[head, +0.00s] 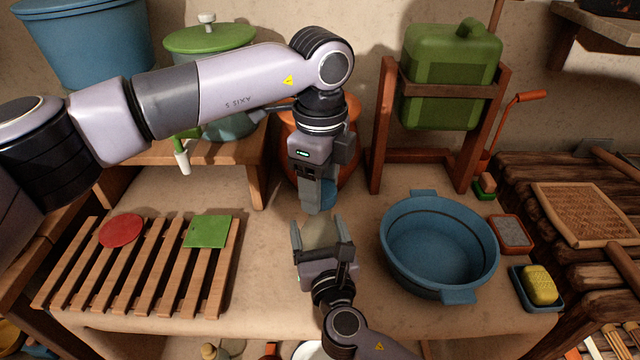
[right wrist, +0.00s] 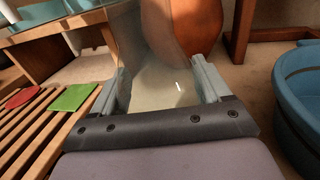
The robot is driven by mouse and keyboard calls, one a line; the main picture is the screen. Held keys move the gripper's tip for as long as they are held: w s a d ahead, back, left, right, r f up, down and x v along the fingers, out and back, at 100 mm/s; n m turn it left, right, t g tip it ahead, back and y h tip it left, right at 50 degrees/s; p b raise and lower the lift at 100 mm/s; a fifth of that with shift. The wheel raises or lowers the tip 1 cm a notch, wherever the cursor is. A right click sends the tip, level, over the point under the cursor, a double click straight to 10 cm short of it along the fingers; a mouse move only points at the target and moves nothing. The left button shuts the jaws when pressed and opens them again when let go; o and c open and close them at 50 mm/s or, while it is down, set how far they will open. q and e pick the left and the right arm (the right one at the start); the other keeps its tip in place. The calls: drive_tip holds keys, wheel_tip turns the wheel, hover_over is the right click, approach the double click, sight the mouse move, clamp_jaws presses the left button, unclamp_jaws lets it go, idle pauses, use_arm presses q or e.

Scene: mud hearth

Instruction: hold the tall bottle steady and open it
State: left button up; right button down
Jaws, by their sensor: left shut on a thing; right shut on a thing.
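The tall bottle (head: 320,232) is pale and see-through, standing in front of the hearth bench. My right gripper (head: 323,250) is shut around its body from the front. In the right wrist view the bottle (right wrist: 163,85) rises between the two fingers (right wrist: 160,95) and runs out of the top of the frame. My left gripper (head: 316,205) points straight down above the bottle and is shut on a blue cap (head: 329,193), which shows beside its fingers. The fingers hide most of the cap and the bottle's neck, so I cannot tell whether the cap still sits on the bottle.
A blue basin (head: 440,245) stands close on the right, with a scrubber (head: 511,234) and yellow soap (head: 540,285) beyond it. A slatted rack (head: 140,270) with red and green pads lies left. An orange-brown jar (head: 350,150) stands behind, near a green jerrycan (head: 450,75) on a wooden stand.

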use_arm(q)
drive_tip(key=shift+r, duration=0.1)
drive_tip(key=shift+r, duration=1.9)
use_arm(e)
unclamp_jaws()
